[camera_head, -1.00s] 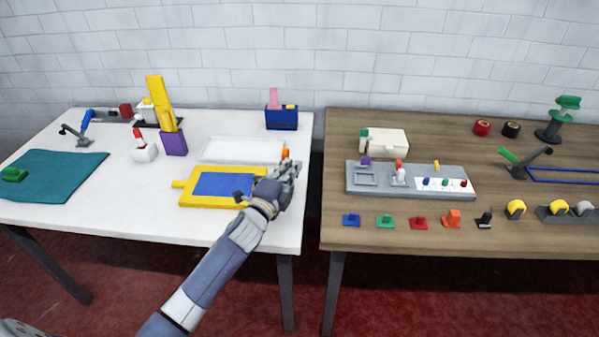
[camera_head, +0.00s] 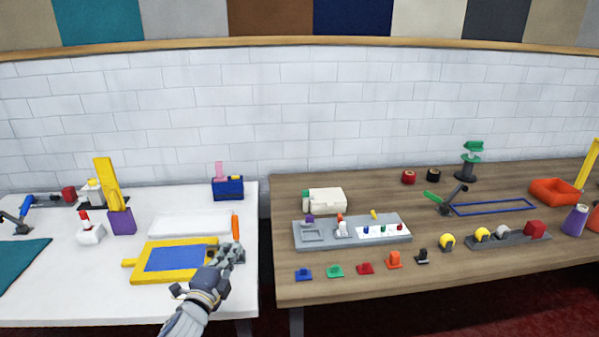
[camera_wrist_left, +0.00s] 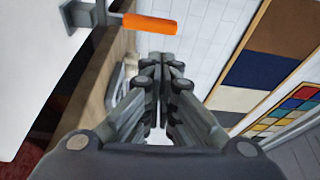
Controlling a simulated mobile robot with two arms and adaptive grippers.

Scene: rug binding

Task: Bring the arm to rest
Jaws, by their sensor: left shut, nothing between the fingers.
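My left gripper (camera_head: 231,255) is shut and empty. In the head view it shows in front of the right end of the yellow-framed blue tray (camera_head: 172,259), near the right edge of the white table (camera_head: 60,302). An orange handle (camera_head: 236,227) shows just beyond it; the handle also shows at the top of the left wrist view (camera_wrist_left: 150,23), apart from the fingers. In that view the closed fingers (camera_wrist_left: 160,72) point towards the wall. My right gripper is not in view.
A wooden table (camera_head: 360,285) stands to the right across a narrow gap, with a grey fixture (camera_head: 352,242) and several small coloured pieces along its front. A purple holder (camera_head: 121,221), a white tray (camera_head: 190,223) and a blue box (camera_head: 227,188) stand on the white table.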

